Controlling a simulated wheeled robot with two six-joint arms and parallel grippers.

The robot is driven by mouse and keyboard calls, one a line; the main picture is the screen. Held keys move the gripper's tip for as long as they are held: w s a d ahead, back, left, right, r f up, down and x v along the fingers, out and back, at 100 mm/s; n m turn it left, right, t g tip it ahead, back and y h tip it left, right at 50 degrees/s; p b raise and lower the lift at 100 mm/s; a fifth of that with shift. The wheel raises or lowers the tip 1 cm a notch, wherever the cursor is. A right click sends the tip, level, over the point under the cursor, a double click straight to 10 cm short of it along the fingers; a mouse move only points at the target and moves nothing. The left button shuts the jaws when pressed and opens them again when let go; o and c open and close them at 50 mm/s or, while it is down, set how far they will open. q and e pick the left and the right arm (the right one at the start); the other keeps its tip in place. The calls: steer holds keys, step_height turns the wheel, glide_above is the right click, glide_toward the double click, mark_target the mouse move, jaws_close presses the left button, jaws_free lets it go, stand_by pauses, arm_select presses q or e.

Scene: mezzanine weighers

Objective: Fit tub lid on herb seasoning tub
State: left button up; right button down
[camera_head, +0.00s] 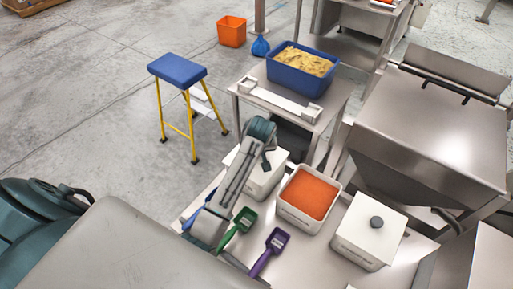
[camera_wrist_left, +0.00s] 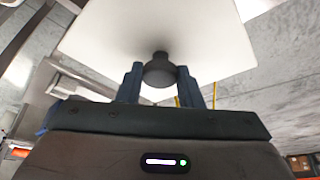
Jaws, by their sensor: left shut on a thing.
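My left gripper (camera_head: 267,161) reaches over the back left of the steel table. In the left wrist view its two fingers (camera_wrist_left: 160,80) are shut on the dark knob of a white square tub lid (camera_wrist_left: 105,35). In the head view the lid (camera_head: 280,156) is at the top of a white tub (camera_head: 267,186), partly hidden by my arm. I cannot tell whether the lid rests on the tub or hovers just over it. That tub's contents are hidden, so I cannot confirm it is the herb seasoning tub. My right gripper is not in view.
An open white tub of orange seasoning (camera_head: 310,193) stands just right. A white lidded tub (camera_head: 366,238) with a grey knob stands further right. A green scoop (camera_head: 240,225) and a purple scoop (camera_head: 270,250) lie in front. A steel hopper (camera_head: 435,120) stands behind, right.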

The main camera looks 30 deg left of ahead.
arm_select(q)
steer(key=shift+f, duration=0.2)
steer(key=o, duration=1)
steer(key=shift+f, duration=0.15)
steer(key=shift+b+v, duration=2.25)
steer(key=shift+v, duration=3.9)
